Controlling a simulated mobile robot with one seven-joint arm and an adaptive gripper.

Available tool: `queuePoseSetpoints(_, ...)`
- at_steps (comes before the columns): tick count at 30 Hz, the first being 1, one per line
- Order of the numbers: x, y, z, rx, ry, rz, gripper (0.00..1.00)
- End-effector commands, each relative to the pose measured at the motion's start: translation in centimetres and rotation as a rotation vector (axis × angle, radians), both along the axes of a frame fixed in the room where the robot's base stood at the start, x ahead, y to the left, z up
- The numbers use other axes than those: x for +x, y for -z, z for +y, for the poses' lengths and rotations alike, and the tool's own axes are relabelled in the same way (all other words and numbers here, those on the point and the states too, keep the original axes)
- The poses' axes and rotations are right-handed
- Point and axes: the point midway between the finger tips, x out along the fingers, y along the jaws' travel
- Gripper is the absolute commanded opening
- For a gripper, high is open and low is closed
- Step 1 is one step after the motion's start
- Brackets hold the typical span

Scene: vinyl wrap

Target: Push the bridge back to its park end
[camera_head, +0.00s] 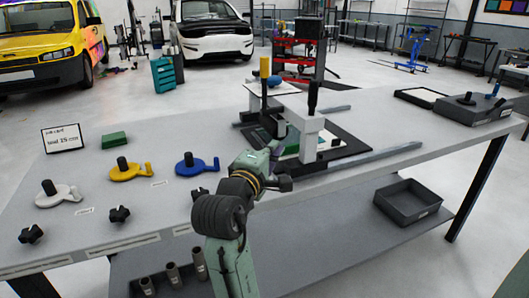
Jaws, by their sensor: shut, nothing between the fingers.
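The bridge (306,128) looks like a light grey frame standing on a black-edged bed on the workbench. A tall black handle rises from its near end. A post with a yellow top (264,68) stands at its far side. My arm reaches up from the bottom centre, and my gripper (279,134) is at the left side of the bridge's near end. It is shut with nothing held. I cannot tell whether it touches the bridge, and my wrist hides part of the bed. The park end is not clearly marked in this view.
Two grey rails (370,158) run along the bench on either side of the bed. A grey box unit (472,109) stands right. The bench right of the bridge is largely clear.

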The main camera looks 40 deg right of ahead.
Motion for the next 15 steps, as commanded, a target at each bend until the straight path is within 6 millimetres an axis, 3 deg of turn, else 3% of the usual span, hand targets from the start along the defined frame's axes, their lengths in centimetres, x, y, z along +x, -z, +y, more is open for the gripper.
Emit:
queuePoseSetpoints(5, 1.9, -0.2, -3.3, 0.002, 0.002, 0.001, 0.00)
queuePoseSetpoints(9, 1.4, -0.2, -5.4, 0.001, 0.001, -0.002, 0.00)
queuePoseSetpoints(15, 1.1, -0.1, -6.9, 0.000, -0.002, -0.002, 0.00)
